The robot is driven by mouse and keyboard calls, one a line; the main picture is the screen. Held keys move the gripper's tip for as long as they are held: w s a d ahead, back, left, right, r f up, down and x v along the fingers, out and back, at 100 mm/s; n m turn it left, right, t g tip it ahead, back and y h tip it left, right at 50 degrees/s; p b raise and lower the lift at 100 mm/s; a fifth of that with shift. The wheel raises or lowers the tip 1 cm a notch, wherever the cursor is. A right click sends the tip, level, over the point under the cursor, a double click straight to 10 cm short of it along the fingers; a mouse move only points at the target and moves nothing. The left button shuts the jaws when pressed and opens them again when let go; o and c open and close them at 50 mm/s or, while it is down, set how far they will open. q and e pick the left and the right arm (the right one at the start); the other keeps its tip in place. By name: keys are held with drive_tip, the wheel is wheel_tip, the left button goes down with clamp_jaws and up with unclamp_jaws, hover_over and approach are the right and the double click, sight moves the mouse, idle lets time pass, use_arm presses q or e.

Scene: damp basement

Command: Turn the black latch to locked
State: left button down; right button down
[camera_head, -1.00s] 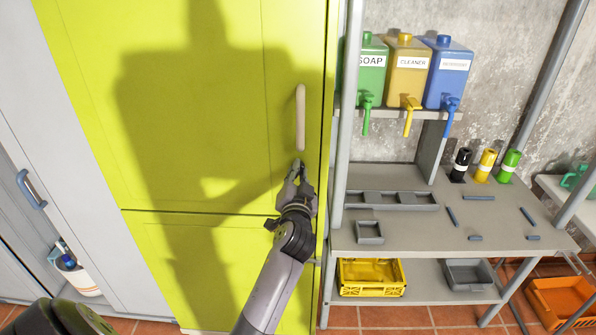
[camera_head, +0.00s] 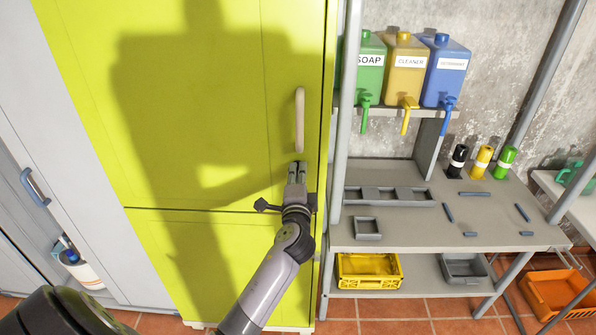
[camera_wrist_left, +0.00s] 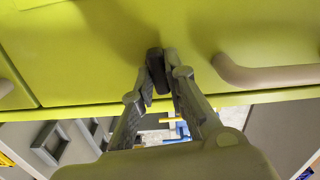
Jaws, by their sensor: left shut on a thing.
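The black latch (camera_wrist_left: 155,66) shows in the left wrist view on the yellow-green cabinet door (camera_wrist_left: 100,35), between the fingertips of my left gripper (camera_wrist_left: 160,75). The fingers are closed on it from both sides. In the head view my left gripper (camera_head: 297,170) is at the door's right side, just below the pale door handle (camera_head: 299,119). There the fingers hide the latch, so I cannot tell its exact angle. The handle also shows to the right in the wrist view (camera_wrist_left: 265,75). My right gripper is not in view.
A grey shelf unit (camera_head: 400,228) stands close to the right of the cabinet, its post near my gripper. It holds soap, cleaner and blue jugs (camera_head: 446,72), small bottles and trays. A yellow crate (camera_head: 369,276) is below. A grey locker (camera_head: 60,130) stands left.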

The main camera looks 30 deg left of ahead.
use_arm(q)
drive_tip(key=shift+d+m, duration=0.1)
drive_tip(key=shift+m, duration=0.6)
drive_tip(key=c, duration=1.6)
unclamp_jaws()
drive_tip(key=v, duration=1.2)
drive_tip(key=shift+f, duration=0.1)
